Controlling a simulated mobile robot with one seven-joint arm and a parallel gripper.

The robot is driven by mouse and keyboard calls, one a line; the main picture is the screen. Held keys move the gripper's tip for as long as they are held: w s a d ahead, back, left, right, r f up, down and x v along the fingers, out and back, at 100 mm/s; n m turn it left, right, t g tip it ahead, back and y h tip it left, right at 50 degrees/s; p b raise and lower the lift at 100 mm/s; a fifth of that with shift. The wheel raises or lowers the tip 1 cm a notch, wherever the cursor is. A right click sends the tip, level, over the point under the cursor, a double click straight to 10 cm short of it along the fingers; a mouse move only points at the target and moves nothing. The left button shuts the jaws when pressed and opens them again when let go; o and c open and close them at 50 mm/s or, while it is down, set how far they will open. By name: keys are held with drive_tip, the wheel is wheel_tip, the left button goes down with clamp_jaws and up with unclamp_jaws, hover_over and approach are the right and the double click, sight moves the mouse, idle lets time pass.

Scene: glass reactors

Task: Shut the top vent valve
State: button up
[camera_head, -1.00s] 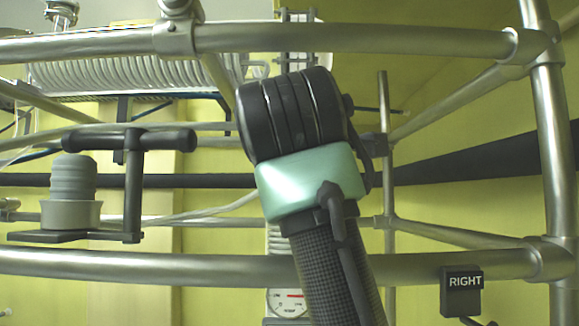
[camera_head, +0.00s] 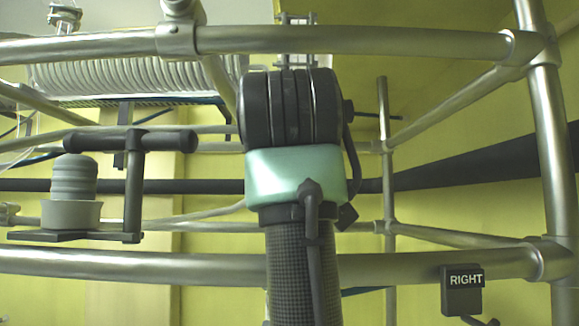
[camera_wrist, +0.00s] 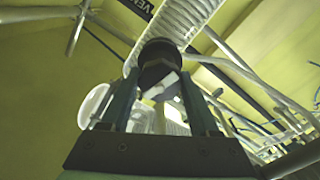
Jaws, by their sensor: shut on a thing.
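In the wrist view, my gripper (camera_wrist: 159,80) points up along a coiled glass column. Its two fingers are shut on a pale, angular part below a dark round piece (camera_wrist: 160,52). This looks like the top vent valve, with the pale part as its handle, but the fingers cover some of it. In the head view, my own arm hides the gripper and the valve.
In the head view, metal frame rails (camera_head: 350,40) cross in front and a post (camera_head: 553,150) stands at the right. A coiled condenser (camera_head: 130,75) lies at upper left. A grey stopper (camera_head: 73,178) sits on a bracket at left. A "RIGHT" tag (camera_head: 463,282) hangs on the lower rail.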

drive_tip(key=m, duration=0.6)
drive_tip(key=shift+f+m, duration=0.1)
drive_tip(key=shift+m, duration=0.2)
drive_tip(key=m, duration=0.6)
drive_tip(key=shift+a, duration=0.1)
drive_tip(key=m, duration=0.6)
drive_tip(key=shift+m+p, duration=0.3)
drive_tip(key=shift+p, duration=0.05)
drive_tip(key=m+p, duration=0.1)
drive_tip(key=m, duration=0.5)
drive_tip(key=m+p, duration=0.1)
drive_tip(key=m, duration=0.5)
drive_tip(key=shift+m+p, duration=0.3)
drive_tip(key=m, duration=1.2)
drive_tip(key=shift+m, duration=0.4)
drive_tip(key=m, duration=0.5)
drive_tip(key=shift+m, duration=0.3)
